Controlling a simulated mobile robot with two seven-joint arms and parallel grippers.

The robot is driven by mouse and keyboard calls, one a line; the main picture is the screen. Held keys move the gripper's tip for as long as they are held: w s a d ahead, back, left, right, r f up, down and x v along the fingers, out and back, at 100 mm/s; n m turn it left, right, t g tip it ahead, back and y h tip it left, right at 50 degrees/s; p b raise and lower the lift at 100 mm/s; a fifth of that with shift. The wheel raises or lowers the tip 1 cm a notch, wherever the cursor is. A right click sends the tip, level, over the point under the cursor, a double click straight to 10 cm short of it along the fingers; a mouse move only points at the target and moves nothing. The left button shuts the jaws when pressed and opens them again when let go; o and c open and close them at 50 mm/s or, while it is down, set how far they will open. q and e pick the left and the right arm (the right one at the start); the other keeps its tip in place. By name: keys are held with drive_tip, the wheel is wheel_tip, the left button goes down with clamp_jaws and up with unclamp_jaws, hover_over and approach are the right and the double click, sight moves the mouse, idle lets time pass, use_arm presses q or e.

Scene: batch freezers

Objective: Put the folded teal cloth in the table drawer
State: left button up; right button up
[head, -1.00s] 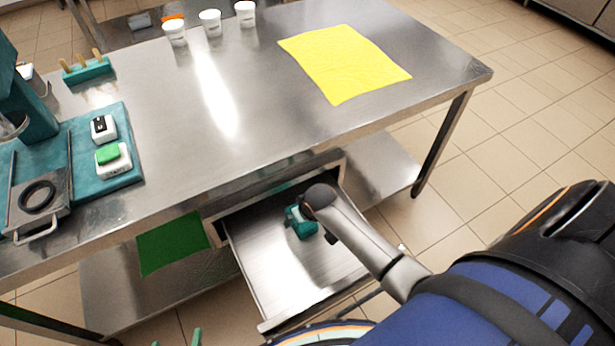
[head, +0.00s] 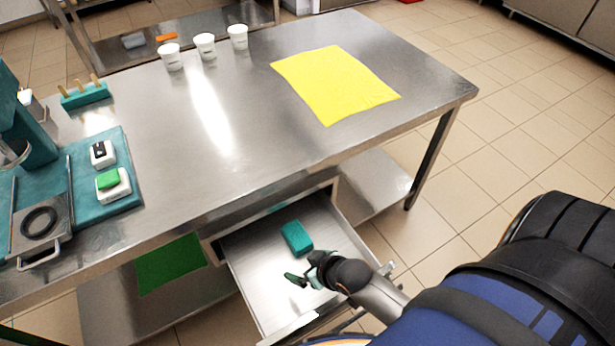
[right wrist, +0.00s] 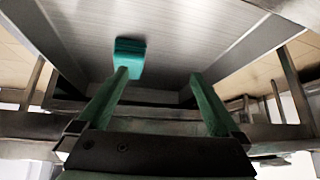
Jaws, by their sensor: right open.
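The folded teal cloth (head: 297,238) lies on the floor of the pulled-out table drawer (head: 262,285), towards its back. It also shows in the right wrist view (right wrist: 129,58), near the tip of the left-hand finger; I cannot tell there whether they touch. My right gripper (head: 306,279) is open and empty, over the front part of the drawer. In the head view it stands apart from the cloth, nearer the drawer front. My left gripper is not in view.
The steel table (head: 240,150) overhangs the drawer's back. On it lie a yellow cloth (head: 335,82), several white cups (head: 204,47) and a teal mat (head: 125,195) with small items. A green sheet (head: 170,263) lies on the lower shelf beside the drawer.

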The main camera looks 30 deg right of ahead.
drive_tip(key=s+a, duration=0.1)
drive_tip(key=s+a+t, duration=0.1)
drive_tip(key=s, duration=0.1)
drive_tip(key=s+r+t+y, duration=0.1)
drive_tip(key=s, duration=0.1)
drive_tip(key=shift+a+n, duration=0.4)
